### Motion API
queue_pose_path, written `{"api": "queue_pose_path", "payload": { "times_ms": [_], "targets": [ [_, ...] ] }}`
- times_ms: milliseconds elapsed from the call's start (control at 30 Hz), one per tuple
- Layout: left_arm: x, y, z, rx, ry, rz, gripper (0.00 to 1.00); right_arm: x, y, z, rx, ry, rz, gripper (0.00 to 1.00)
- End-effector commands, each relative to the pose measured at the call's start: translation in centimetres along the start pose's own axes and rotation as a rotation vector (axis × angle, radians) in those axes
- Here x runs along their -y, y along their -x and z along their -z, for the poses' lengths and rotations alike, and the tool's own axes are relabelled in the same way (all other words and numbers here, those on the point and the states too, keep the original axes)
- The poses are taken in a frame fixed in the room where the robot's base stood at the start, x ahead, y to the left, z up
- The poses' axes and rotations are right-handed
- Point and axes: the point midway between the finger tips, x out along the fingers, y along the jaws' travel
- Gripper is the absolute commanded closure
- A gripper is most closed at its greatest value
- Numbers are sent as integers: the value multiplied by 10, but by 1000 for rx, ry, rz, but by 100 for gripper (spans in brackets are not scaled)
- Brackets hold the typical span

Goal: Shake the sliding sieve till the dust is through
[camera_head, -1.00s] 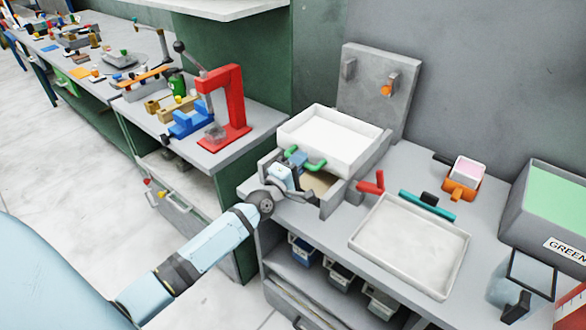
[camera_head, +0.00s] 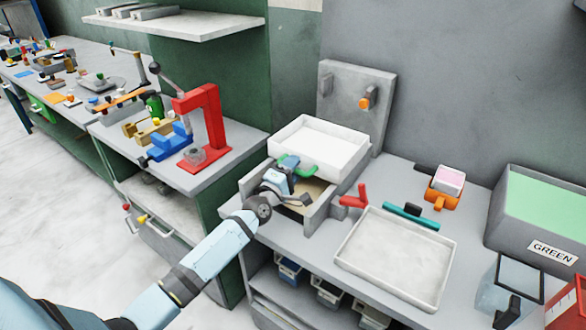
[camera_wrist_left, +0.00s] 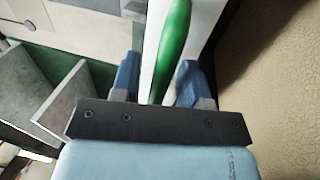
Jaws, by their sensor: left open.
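The sliding sieve (camera_head: 318,143) is a white, shallow, square tray. It sits on a grey frame (camera_head: 316,214) on the bench. A green handle (camera_head: 307,170) is at its front edge and is partly hidden by my gripper. My left gripper (camera_head: 290,172) reaches in from the left and is at the handle. In the left wrist view the green handle (camera_wrist_left: 172,50) runs between the two blue fingers of my gripper (camera_wrist_left: 157,82). Gaps show on both sides of it, so the gripper is open around it. Any dust in the sieve cannot be made out. My right gripper is not in view.
A white tray (camera_head: 437,287) lies to the right, with a red handle (camera_head: 354,195) and a teal bar (camera_head: 411,215) behind it. A grey bin labelled GREEN (camera_head: 500,205) stands far right. A red press (camera_head: 211,130) stands on the left bench. A grey upright plate (camera_head: 355,125) is behind the sieve.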

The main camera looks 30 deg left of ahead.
Motion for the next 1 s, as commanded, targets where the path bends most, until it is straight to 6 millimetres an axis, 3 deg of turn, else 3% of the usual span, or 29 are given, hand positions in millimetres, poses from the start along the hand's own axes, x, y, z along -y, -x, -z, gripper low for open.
{"api": "queue_pose_path", "payload": {
  "times_ms": [167, 700, 1000],
  "targets": [
    [1, 12, 0, 0, 0, 2, 59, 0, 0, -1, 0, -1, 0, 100],
    [2, 121, 0, 1, 0, 2, 59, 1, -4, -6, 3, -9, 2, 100],
    [0, 137, 0, 1, 0, 0, 59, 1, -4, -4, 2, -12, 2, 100]
  ]
}}
